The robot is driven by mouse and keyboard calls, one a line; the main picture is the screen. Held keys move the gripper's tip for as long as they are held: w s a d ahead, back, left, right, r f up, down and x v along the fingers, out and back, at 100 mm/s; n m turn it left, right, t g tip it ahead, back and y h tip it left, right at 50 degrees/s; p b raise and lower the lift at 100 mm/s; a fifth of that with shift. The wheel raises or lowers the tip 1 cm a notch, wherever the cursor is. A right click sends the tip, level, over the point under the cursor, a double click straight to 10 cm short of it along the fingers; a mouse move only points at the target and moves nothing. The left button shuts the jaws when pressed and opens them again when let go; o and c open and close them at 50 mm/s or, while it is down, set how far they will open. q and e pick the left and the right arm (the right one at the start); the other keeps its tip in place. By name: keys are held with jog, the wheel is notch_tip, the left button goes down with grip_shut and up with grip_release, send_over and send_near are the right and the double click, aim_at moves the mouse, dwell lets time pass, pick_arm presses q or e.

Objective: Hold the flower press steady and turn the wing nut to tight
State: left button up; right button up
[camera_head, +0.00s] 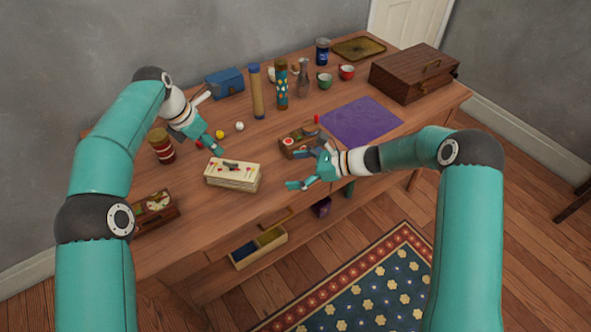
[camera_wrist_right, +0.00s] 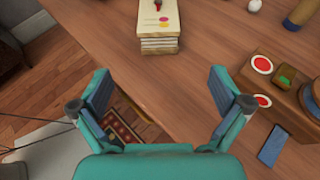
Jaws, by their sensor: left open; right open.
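The flower press (camera_head: 233,176) is a stack of cream boards lying on the wooden table, left of centre in the head view. A small dark piece on its top (camera_head: 231,165) looks like the wing nut; its setting is too small to tell. In the right wrist view the press (camera_wrist_right: 160,40) is at the top, partly cut off. My left gripper (camera_head: 216,121) is open and empty, behind and left of the press. My right gripper (camera_head: 293,170) is open and empty, to the right of the press and apart from it; its open fingers frame the right wrist view (camera_wrist_right: 158,85).
A wooden box with red discs (camera_head: 300,140) stands behind my right gripper. A striped jar (camera_head: 161,146) and another box (camera_head: 154,212) are at left. Tall tubes (camera_head: 256,92), a purple cloth (camera_head: 362,121) and a brown case (camera_head: 413,75) are farther back. An open drawer (camera_head: 259,247) is below the front edge.

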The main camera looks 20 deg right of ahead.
aim_at(243, 177)
jog(key=x, duration=1.6)
jog(key=shift+a+f, duration=0.2)
jog(key=shift+f, duration=0.15)
